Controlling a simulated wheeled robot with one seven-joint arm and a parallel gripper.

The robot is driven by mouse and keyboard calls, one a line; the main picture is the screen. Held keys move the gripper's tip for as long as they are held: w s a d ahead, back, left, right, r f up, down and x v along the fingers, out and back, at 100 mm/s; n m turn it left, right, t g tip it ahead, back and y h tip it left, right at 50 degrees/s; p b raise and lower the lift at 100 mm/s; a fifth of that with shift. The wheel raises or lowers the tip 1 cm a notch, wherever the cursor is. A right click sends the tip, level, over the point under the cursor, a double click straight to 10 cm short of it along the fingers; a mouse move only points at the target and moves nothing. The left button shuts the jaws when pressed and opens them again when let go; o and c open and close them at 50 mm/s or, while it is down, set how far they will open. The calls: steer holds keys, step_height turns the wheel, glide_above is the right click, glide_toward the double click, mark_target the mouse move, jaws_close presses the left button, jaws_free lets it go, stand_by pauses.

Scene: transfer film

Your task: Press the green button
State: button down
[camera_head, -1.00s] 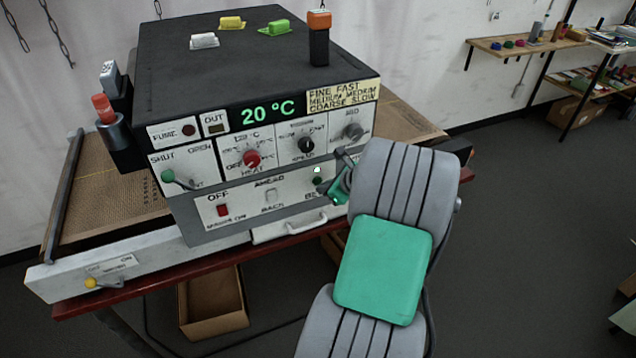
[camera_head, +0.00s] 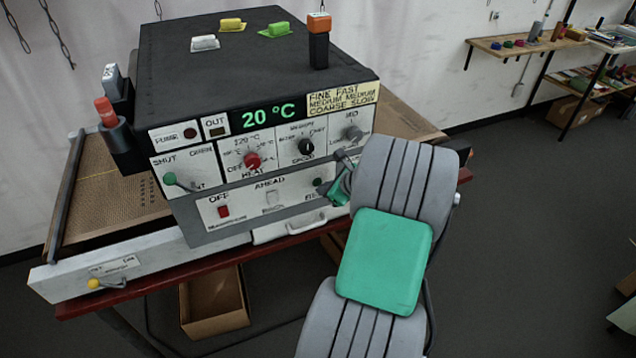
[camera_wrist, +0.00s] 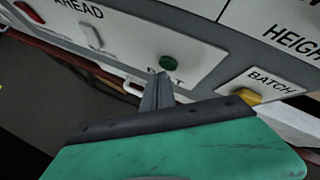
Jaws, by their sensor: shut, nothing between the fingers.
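The green button (camera_head: 318,183) is a small round knob at the right end of the machine's lower white panel. It also shows in the wrist view (camera_wrist: 168,62), whole and uncovered. My gripper (camera_head: 335,193) is in front of the panel, just to the right of and below the button in the head view. In the wrist view my shut fingertips (camera_wrist: 161,78) are just below the button and cover part of its label. I cannot tell whether they touch the panel. Nothing is held.
The panel also has a pale switch (camera_head: 271,198) and a red switch (camera_head: 223,211). A green-knobbed lever (camera_head: 169,178) sits further left. A yellow BATCH button (camera_wrist: 247,96) is right of my fingers in the wrist view. A white drawer handle (camera_head: 306,223) lies below.

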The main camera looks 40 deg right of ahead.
steer(key=shift+s+a+p, duration=0.3)
steer(key=shift+s+p, duration=0.1)
steer(key=shift+s, duration=0.55)
steer(key=shift+s+a+p, duration=0.25)
steer(key=shift+s+p, duration=0.2)
steer(key=shift+s, duration=0.5)
steer(key=shift+s+a+p, duration=0.3)
steer(key=shift+s+p, duration=0.1)
steer(key=shift+s, duration=0.55)
